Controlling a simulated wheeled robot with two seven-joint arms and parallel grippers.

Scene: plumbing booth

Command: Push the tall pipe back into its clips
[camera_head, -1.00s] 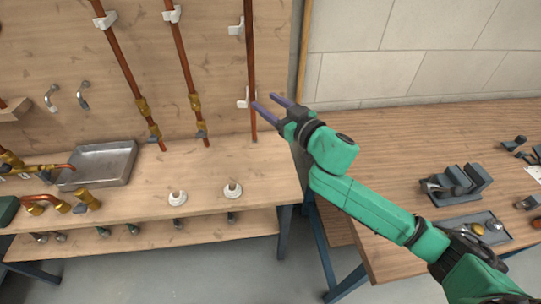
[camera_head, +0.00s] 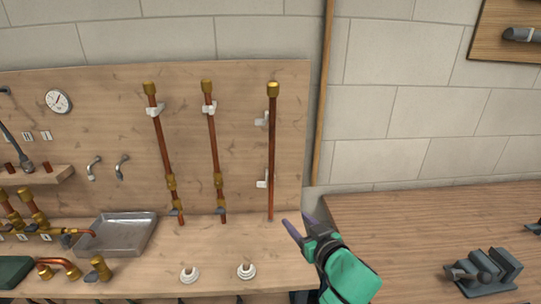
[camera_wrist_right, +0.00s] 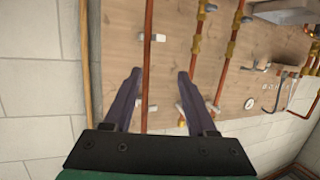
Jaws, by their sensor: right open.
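The tall copper pipe (camera_head: 272,150) with a brass cap stands upright at the right of the wooden back panel. Its upper white clip (camera_head: 262,119) and lower white clip (camera_head: 263,182) show at its left side; the pipe looks out of them, in front or to the right. My right gripper (camera_head: 296,222) is open and empty, just right of the pipe's foot in the head view. In the right wrist view the pipe (camera_wrist_right: 149,55) runs between the open fingers (camera_wrist_right: 160,75), beyond their tips; contact is not visible. My left gripper is not in view.
Two other copper pipes (camera_head: 163,145) (camera_head: 213,150) with brass fittings stand left of the tall pipe. A metal tray (camera_head: 118,237) and two white fittings (camera_head: 190,275) (camera_head: 246,271) are on the bench. A vise (camera_head: 485,272) stands on the right table (camera_head: 420,225).

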